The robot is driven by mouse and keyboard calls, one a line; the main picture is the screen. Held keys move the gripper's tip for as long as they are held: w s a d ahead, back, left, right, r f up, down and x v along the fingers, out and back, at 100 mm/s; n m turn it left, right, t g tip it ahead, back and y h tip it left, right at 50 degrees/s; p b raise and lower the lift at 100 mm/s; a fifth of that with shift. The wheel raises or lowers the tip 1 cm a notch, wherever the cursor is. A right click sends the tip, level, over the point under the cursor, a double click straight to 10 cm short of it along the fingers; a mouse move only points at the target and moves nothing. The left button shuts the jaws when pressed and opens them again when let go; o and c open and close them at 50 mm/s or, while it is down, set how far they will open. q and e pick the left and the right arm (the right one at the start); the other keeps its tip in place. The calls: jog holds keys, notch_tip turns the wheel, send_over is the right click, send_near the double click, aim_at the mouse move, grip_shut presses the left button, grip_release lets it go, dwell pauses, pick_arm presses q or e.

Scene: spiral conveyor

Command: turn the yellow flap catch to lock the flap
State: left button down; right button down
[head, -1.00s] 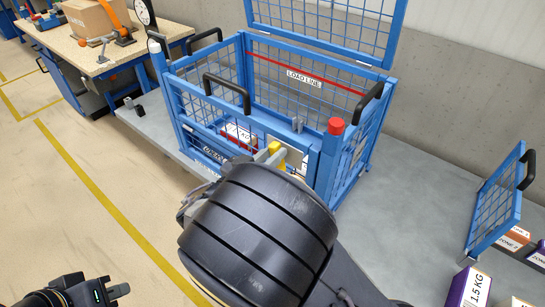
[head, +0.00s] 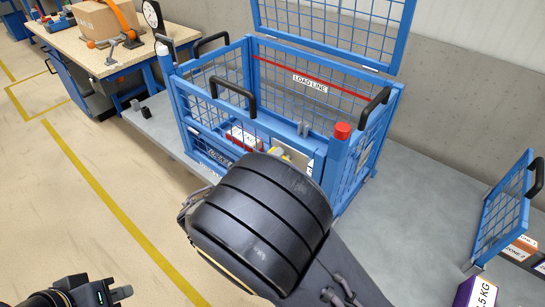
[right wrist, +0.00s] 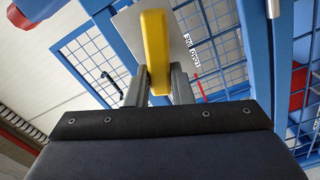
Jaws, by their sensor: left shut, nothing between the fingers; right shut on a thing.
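The yellow flap catch (right wrist: 155,48) is large in the right wrist view, between my right gripper's two fingers (right wrist: 159,88). They are shut on its lower part, and its rounded end sticks up beyond them. In the head view only a small yellow piece of the catch (head: 279,153) shows, at the front of the blue mesh cage (head: 252,75). My black right wrist hides the right fingers and most of the flap there. My left gripper (head: 120,292) is shut and empty at the bottom left, far from the cage.
The cage's mesh lid (head: 335,30) stands open at the back. A red-capped post (head: 342,131) is right of the catch. A workbench (head: 95,55) stands at the left. A blue mesh panel (head: 508,210) and labelled boxes are at the right. Floor at the left is clear.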

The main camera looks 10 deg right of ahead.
jog(key=shift+f+n+p, duration=0.25)
jog(key=shift+n+p, duration=0.05)
jog(key=shift+n, duration=0.8)
jog(key=shift+f+n+p, duration=0.2)
jog(key=shift+n+p, duration=0.1)
jog(key=shift+n, duration=0.8)
jog(key=c, duration=1.3)
grip_release()
jog(key=shift+a, duration=0.15)
jog(key=v, duration=0.7)
jog(key=shift+s+a+b, duration=0.2)
jog(key=shift+a+b, duration=0.05)
jog(key=shift+b, duration=0.1)
